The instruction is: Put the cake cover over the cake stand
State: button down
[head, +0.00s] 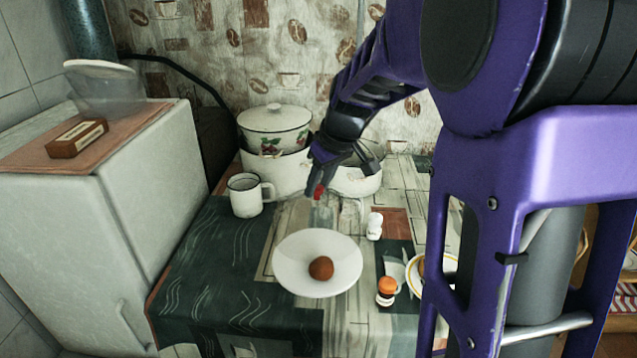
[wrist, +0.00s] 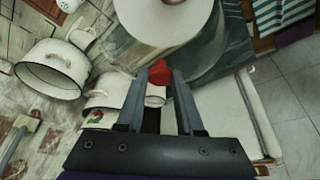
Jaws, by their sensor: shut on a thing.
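The cake stand (head: 290,278) is a wide white plate on the table with a round brown item (head: 321,268) on it, right of its middle. Part of its white top also shows at the top of the wrist view (wrist: 150,22). My gripper (head: 319,189) is shut on the red knob (wrist: 160,72) of the cake cover, behind and above the stand in the head view. The cover's clear body (head: 322,214) shows only faintly below the knob, so its rim is hard to make out. I cannot tell the exact gap between cover and stand.
A white mug (head: 246,197) and enamel pots (head: 274,128) stand behind the stand. A white cabinet (head: 150,190) rises at left. The table's front left is clear.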

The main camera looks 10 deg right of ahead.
aim_at(322, 201)
jog(key=shift+f, duration=0.1)
notch_tip(322, 201, down, 6)
jog(key=b, duration=0.5)
jog(key=shift+f+b, duration=0.1)
jog(key=shift+b, duration=0.2)
jog(key=shift+f, duration=1.05)
jog(key=shift+c, duration=2.3)
grip_release()
jog(key=o, duration=0.5)
jog(key=shift+c, duration=0.2)
